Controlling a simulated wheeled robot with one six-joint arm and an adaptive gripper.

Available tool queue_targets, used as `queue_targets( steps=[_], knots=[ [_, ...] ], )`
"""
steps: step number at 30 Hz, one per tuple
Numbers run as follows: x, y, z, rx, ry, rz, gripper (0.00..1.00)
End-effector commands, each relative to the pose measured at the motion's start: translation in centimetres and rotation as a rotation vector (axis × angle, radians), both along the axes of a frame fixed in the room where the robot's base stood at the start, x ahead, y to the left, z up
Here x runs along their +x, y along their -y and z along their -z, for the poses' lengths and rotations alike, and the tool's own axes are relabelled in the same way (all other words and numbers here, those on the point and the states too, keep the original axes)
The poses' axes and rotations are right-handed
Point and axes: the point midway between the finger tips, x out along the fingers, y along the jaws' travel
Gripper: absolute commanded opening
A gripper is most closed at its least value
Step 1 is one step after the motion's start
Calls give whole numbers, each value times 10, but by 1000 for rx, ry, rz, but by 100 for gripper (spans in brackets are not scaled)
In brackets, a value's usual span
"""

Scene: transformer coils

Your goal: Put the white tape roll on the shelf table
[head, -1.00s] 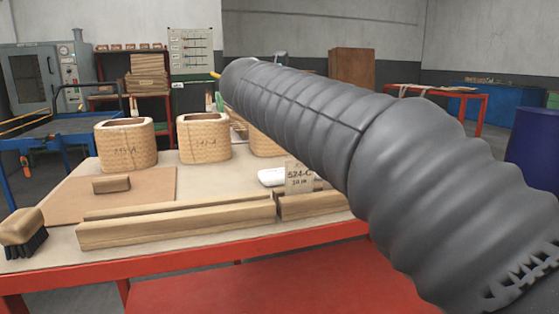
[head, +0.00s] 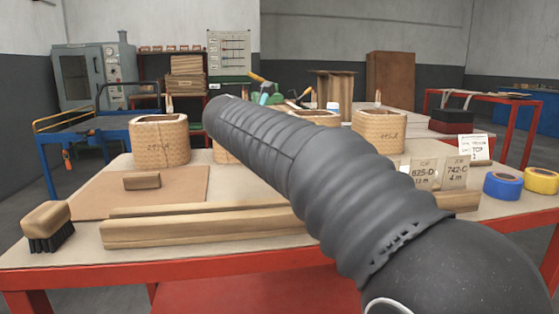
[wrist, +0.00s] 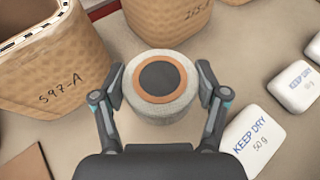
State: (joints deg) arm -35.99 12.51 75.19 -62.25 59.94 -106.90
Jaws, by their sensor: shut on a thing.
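The white tape roll (wrist: 185,107), with an orange-brown ring and dark centre on top, is between the two fingers of my gripper (wrist: 160,85) in the wrist view. The fingers are shut on its sides. I cannot tell whether it touches the tabletop. In the head view my arm hides both the gripper and the roll. A red-framed table (head: 200,262) with a low red shelf (head: 235,292) stands in front. Another red table (head: 527,107) stands at the back right. I cannot tell which is the shelf table.
Woven coils (head: 158,142) stand on the table, one (wrist: 50,60) close left of my gripper. White "KEEP DRY" packets (wrist: 255,133) lie to its right. Wooden bars (head: 200,228), a brush (head: 46,228), and blue (head: 502,185) and yellow (head: 541,181) tape rolls sit near the front.

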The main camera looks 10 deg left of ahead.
Motion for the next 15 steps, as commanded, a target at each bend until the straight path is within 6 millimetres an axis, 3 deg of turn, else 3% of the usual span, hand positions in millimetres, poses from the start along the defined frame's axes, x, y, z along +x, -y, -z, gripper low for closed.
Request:
queue_targets(
  steps=[5, 11, 15],
  knots=[
    [1, -2, 11, 0, 1, 0, 34],
    [1, -1, 39, -1, 0, 0, 34],
    [1, -1, 41, 0, 2, 0, 34]
  ],
)
